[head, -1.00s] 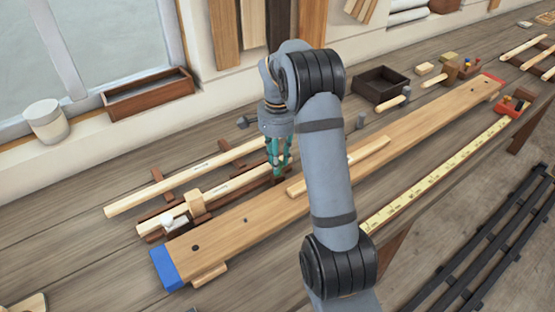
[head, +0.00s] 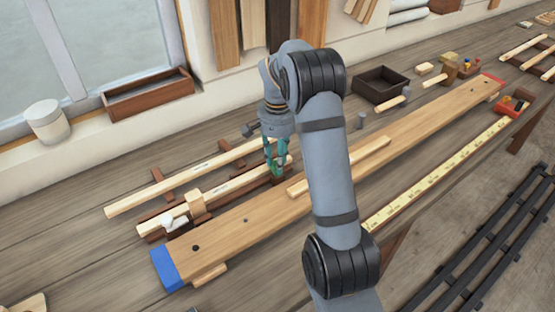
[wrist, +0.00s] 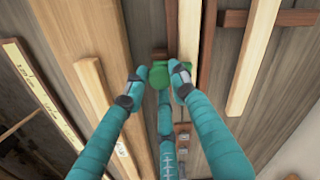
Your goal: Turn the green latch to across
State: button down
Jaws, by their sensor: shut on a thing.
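The green latch (wrist: 160,76) is between my teal fingertips in the wrist view, beside a pale wooden strip. My gripper (wrist: 158,69) is shut on the latch, with a finger on each side and a third finger below. In the head view my gripper (head: 273,168) is at the right end of the dark wooden rack, just behind the long plank. A little green of the latch (head: 276,172) shows between the fingers there. The fingers hide part of the latch, so its exact angle is hard to tell.
The long plank (head: 222,232) with a blue end lies in front of the rack. Pale strips (head: 180,182) lie on the rack to the left. A dark open box (head: 380,88) stands behind on the right. A yellow measuring tape (head: 440,176) lies along the front.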

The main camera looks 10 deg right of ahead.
jog(key=c, duration=1.4)
grip_release()
notch_tip(320, 180, up, 12)
notch_tip(320, 180, down, 12)
jog(key=shift+f, duration=0.1)
dwell(0.5)
